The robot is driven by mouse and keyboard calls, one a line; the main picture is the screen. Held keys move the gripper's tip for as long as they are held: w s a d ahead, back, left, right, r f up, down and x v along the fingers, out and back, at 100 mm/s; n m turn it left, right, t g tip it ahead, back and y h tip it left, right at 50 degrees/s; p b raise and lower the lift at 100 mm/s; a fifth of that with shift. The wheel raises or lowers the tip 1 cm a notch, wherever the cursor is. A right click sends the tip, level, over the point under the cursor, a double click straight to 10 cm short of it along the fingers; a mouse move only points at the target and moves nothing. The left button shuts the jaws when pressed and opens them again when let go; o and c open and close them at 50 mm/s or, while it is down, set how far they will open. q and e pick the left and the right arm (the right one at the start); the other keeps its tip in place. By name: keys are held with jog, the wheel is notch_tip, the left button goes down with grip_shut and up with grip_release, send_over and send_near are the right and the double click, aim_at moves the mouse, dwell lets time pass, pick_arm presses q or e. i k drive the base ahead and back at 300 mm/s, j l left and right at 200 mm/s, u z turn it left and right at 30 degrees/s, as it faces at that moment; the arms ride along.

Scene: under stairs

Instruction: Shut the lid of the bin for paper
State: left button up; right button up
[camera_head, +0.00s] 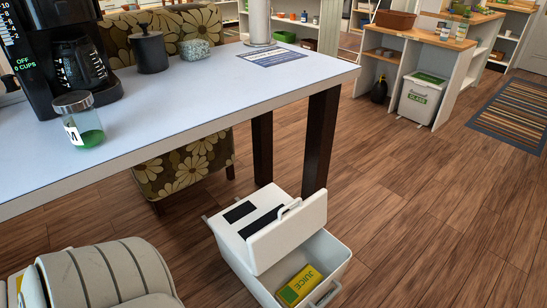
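A white bin (236,255) stands on the wooden floor beside the table leg, at the lower middle. Its lid (287,233) is raised and tilted up, with a handle loop at its top edge. The front part of the bin is open, and a yellow carton marked JUICE (299,286) lies inside. The rear part of its top (232,228) is covered and has dark patches. I cannot read a label naming this bin's contents. A second white bin, labelled GLASS (417,98), stands under the far counter with its top closed.
A pale table (200,92) with dark legs overhangs the floor just behind the bin. It bears a coffee maker (75,60), a jar (80,120) and a black canister (149,50). A flowered chair (190,165) is under it. The floor to the right is clear up to a striped rug (515,112).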

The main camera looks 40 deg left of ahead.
aim_at(268, 245)
jog(key=u, duration=1.25)
